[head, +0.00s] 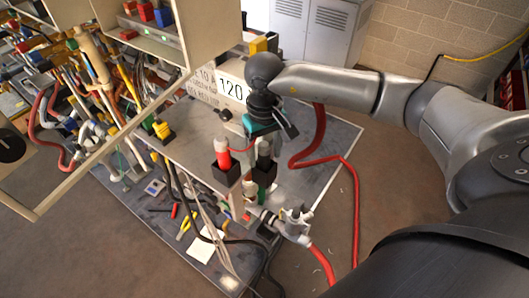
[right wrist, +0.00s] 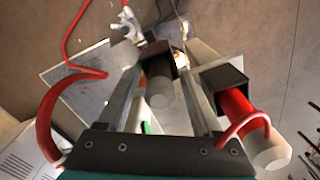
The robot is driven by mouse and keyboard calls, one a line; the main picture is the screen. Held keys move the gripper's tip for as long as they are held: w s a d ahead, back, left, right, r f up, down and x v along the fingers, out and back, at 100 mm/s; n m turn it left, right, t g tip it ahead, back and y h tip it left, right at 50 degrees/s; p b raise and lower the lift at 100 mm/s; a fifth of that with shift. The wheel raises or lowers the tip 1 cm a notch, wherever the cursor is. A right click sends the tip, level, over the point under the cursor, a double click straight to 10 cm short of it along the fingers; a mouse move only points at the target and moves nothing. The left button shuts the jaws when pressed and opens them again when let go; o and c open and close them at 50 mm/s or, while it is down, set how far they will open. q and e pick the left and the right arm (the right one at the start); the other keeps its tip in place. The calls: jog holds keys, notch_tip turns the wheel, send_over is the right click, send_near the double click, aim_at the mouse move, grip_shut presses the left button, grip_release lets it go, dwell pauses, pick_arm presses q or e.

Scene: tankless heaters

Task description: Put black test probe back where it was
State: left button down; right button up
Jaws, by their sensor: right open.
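The black test probe (head: 263,150) stands upright at a black square holder (head: 264,171) on the front edge of the shelf, just below my right gripper (head: 270,130). In the right wrist view, the probe's pale grey end (right wrist: 160,92) lies between the two open fingers, with the holder (right wrist: 157,57) beyond it. I see no clear contact between fingers and probe. The red test probe (head: 222,153) stands in its own black holder (head: 227,174) to the left, and also shows outside the fingers in the right wrist view (right wrist: 240,108). My left gripper is not in view.
A red hose (head: 318,140) curves at the right. Pipe fittings (head: 297,222) lie below the shelf front. An upper cabinet (head: 213,35) hangs at left. Tools lie on the grey mat below.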

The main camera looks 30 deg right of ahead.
notch_tip(320, 180, up, 12)
jog(key=shift+f+b, duration=0.25)
jog(key=shift+b, duration=0.25)
jog(key=shift+f, duration=0.15)
dwell(1.1)
